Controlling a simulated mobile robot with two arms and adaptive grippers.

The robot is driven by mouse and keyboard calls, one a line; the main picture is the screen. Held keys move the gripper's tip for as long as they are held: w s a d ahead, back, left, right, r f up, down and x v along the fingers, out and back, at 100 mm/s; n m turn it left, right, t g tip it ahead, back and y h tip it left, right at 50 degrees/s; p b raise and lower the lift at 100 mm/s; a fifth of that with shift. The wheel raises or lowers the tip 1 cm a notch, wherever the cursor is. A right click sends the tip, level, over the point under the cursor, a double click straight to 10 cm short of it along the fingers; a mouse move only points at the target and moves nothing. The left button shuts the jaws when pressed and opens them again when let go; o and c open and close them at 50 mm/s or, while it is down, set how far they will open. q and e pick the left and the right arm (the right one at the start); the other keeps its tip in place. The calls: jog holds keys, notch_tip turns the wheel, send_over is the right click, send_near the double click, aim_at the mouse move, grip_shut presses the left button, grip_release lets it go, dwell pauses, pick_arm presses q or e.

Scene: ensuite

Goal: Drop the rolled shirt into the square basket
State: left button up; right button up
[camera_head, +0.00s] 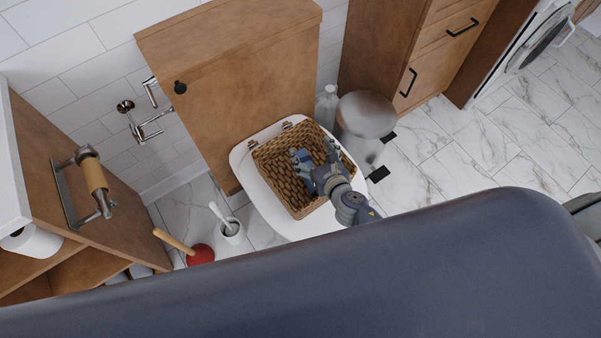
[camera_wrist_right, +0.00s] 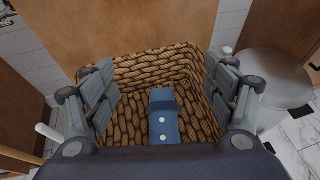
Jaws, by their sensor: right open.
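The square basket (camera_head: 285,198) of brown woven rope sits on the closed white toilet lid (camera_head: 243,163). My right gripper (camera_head: 318,155) is over the basket, pointing down into it. In the right wrist view the gripper (camera_wrist_right: 160,95) is open, its two fingers wide apart near the left and right sides of the basket (camera_wrist_right: 150,68). The rolled shirt (camera_wrist_right: 163,118), blue with pale buttons, lies inside the basket between the fingers, apart from both. Its near end is hidden by the gripper body. In the head view I cannot make the shirt out clearly. My left gripper is not in view.
A wooden cistern cabinet (camera_head: 235,90) rises behind the basket. A metal bin (camera_head: 362,120) and a clear bottle (camera_head: 327,105) stand to its right. A toilet brush (camera_head: 230,228) and red plunger (camera_head: 200,254) stand to its left. Marble floor (camera_head: 470,140) is open on the right.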

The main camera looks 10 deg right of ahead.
jog(key=v, duration=1.1)
